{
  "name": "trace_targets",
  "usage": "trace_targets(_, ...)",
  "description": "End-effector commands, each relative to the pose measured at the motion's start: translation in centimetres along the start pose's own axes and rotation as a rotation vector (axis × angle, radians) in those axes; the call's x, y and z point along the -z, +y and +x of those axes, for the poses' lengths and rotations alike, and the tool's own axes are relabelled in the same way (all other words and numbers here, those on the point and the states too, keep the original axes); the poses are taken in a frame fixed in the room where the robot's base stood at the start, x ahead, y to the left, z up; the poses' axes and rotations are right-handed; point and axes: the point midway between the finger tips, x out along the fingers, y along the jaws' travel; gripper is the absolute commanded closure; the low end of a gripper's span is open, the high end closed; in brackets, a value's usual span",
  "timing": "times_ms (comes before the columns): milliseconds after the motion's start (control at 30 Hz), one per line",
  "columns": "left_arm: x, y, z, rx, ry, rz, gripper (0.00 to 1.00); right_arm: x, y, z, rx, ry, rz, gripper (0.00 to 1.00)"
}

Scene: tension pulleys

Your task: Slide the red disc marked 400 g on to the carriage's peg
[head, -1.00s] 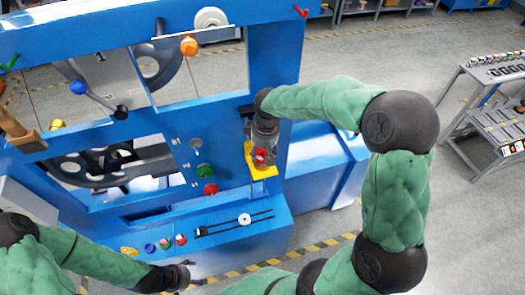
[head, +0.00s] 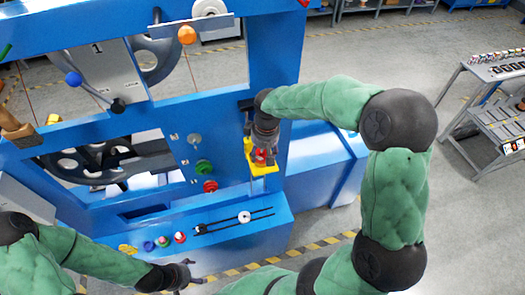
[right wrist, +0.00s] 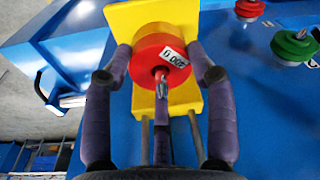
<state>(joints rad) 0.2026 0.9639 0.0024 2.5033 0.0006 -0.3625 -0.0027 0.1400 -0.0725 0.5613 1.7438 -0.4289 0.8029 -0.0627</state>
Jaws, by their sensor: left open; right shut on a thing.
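The red disc with a white 400 g label (right wrist: 160,55) is between the two fingers of my right gripper (right wrist: 168,68), which is shut on it. It lies in front of the yellow carriage (right wrist: 180,15), and a metal peg tip shows at the disc's centre. I cannot tell whether the disc's back touches the carriage. In the head view the red disc (head: 260,156) is partly hidden by my right gripper (head: 262,150), with the yellow carriage (head: 265,170) around it. My left gripper (head: 190,273) is open and empty, low in front of the blue ledge.
A green disc (head: 203,167) and another red disc (head: 210,186) hang on the blue panel left of the carriage. The ledge below holds a slotted rail with a white disc (head: 244,217) and several small coloured pieces (head: 163,241). A grey trolley (head: 490,110) stands far right.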

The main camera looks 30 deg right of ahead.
Motion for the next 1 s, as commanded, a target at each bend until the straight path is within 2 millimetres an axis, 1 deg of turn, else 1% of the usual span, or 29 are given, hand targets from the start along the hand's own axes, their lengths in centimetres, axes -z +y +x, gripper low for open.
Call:
trace_targets(400, 0.0, 0.0, 0.1, 0.0, 0.0, 0.0, 0.26, 0.0, 0.0, 0.1, 0.0, 0.001, 0.0, 0.94)
trace_targets(433, 0.0, 0.0, 0.1, 0.0, 0.0, 0.0, 0.26, 0.0, 0.0, 0.1, 0.0, 0.001, 0.0, 0.38)
trace_targets(467, 0.0, 0.0, 0.1, 0.0, 0.0, 0.0, 0.26, 0.0, 0.0, 0.1, 0.0, 0.001, 0.0, 0.29)
trace_targets(500, 0.0, 0.0, 0.1, 0.0, 0.0, 0.0, 0.26, 0.0, 0.0, 0.1, 0.0, 0.001, 0.0, 0.18)
trace_targets(533, 0.0, 0.0, 0.1, 0.0, 0.0, 0.0, 0.26, 0.0, 0.0, 0.1, 0.0, 0.001, 0.0, 0.16)
trace_targets(867, 0.0, 0.0, 0.1, 0.0, 0.0, 0.0, 0.26, 0.0, 0.0, 0.1, 0.0, 0.001, 0.0, 0.16)
trace_targets(1000, 0.0, 0.0, 0.1, 0.0, 0.0, 0.0, 0.26, 0.1, 0.1, -0.9, -0.002, 0.005, 0.0, 0.16)
